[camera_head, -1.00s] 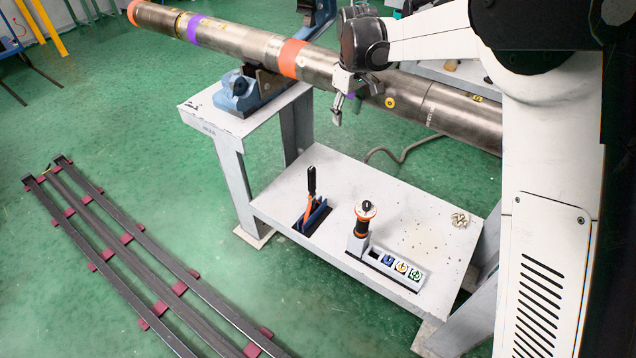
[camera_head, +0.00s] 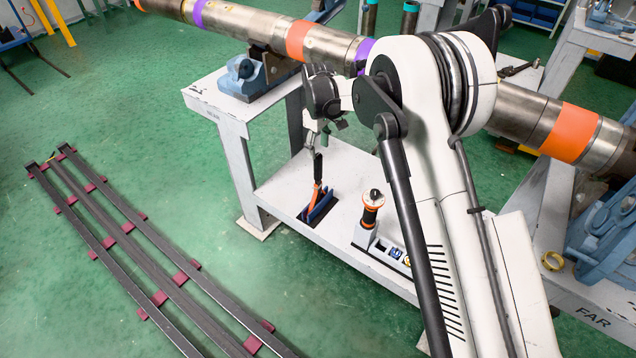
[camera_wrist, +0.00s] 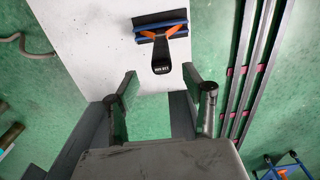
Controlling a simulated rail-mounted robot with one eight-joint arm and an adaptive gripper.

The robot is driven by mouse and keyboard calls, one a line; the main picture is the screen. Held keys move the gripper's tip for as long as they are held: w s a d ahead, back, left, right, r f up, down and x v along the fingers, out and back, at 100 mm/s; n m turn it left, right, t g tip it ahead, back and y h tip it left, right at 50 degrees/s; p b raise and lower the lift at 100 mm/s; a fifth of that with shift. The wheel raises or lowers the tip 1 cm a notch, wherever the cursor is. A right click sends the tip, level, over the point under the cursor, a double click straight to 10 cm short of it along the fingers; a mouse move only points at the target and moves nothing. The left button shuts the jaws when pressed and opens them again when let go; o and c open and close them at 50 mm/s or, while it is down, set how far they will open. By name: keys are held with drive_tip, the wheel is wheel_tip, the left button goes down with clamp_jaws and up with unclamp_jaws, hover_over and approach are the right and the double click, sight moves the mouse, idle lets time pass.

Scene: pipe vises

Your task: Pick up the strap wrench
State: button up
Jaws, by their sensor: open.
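The strap wrench (camera_head: 317,170) stands upright with its black handle up and its orange part in a blue-sided holder (camera_head: 320,212) on the white lower shelf. In the wrist view, the strap wrench's labelled black handle (camera_wrist: 161,58) points toward me from the dark, blue-edged holder (camera_wrist: 150,19). My gripper (camera_wrist: 160,75) is open and empty, its two fingers apart on either side of the handle's line, with the handle beyond the tips. In the head view, my gripper (camera_head: 318,138) is just above the handle top. Whether they touch is hard to tell.
A long pipe (camera_head: 240,20) with orange and purple bands runs above the shelf (camera_head: 275,185). An orange-and-black tool (camera_head: 371,205) stands in a white base to the right. Dark rails (camera_head: 120,230) lie on the green floor at left. My arm hides the shelf's right part.

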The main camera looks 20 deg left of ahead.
sight(318, 165)
wheel_tip(318, 165, down, 8)
drive_tip(key=b, duration=0.2)
drive_tip(key=shift+s+f+b, duration=0.15)
drive_tip(key=shift+f+b, duration=0.05)
drive_tip(key=shift+b, duration=0.15)
drive_tip(key=shift+r, duration=0.1)
clamp_jaws()
